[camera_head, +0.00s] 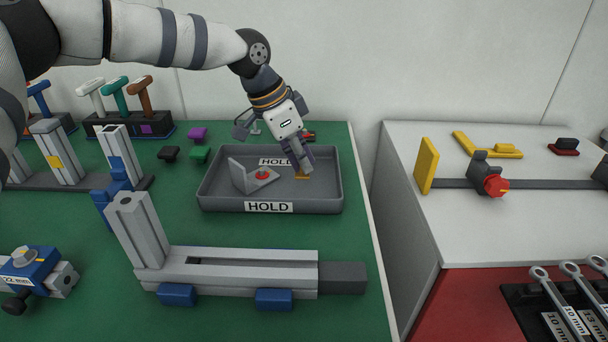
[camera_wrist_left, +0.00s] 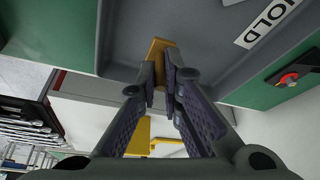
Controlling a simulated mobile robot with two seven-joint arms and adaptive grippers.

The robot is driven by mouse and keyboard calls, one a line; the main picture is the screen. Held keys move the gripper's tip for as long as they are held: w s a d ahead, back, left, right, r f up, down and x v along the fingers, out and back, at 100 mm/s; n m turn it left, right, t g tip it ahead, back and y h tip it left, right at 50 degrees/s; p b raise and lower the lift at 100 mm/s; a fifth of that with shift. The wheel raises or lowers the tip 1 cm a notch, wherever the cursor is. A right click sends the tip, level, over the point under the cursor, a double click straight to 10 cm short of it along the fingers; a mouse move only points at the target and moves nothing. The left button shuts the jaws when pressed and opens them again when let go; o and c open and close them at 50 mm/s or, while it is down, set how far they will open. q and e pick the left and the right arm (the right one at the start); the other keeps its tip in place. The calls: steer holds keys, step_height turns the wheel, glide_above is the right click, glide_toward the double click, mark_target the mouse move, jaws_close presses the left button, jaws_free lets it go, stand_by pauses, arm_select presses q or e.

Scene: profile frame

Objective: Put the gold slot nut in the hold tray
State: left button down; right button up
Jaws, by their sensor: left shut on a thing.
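The gold slot nut (camera_head: 302,177) shows at the fingertips of my left gripper (camera_head: 301,169), inside the right half of the hold tray (camera_head: 330,198). In the left wrist view the gold nut (camera_wrist_left: 158,47) sits between the two fingertips of my left gripper (camera_wrist_left: 165,72), which is shut on it. The fingers point down and hide part of the nut. It is low over the tray floor; I cannot tell whether it touches. The grey tray carries HOLD labels. My right gripper is not in view.
A grey angle bracket with a red knob (camera_head: 262,175) lies in the tray's left half. Green (camera_head: 200,154), purple (camera_head: 198,133) and black (camera_head: 169,154) nuts lie left of the tray. A grey profile frame (camera_head: 240,264) lies in front. A white bench (camera_head: 470,222) stands to the right.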

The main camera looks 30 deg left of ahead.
mark_target(301, 172)
arm_select(q)
steer(key=shift+w+a+f, duration=0.15)
steer(key=shift+w+f, duration=0.05)
steer(key=shift+f, duration=0.75)
steer(key=shift+w+a+f, duration=0.1)
steer(key=shift+w+f, duration=0.05)
steer(key=shift+f, duration=0.75)
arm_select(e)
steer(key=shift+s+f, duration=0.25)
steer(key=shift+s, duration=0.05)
arm_select(q)
steer(key=shift+f, duration=0.15)
steer(key=c, duration=1.8)
jaws_free()
steer(key=shift+o, duration=0.2)
steer(key=p+v, duration=0.1)
steer(key=v, duration=1.1)
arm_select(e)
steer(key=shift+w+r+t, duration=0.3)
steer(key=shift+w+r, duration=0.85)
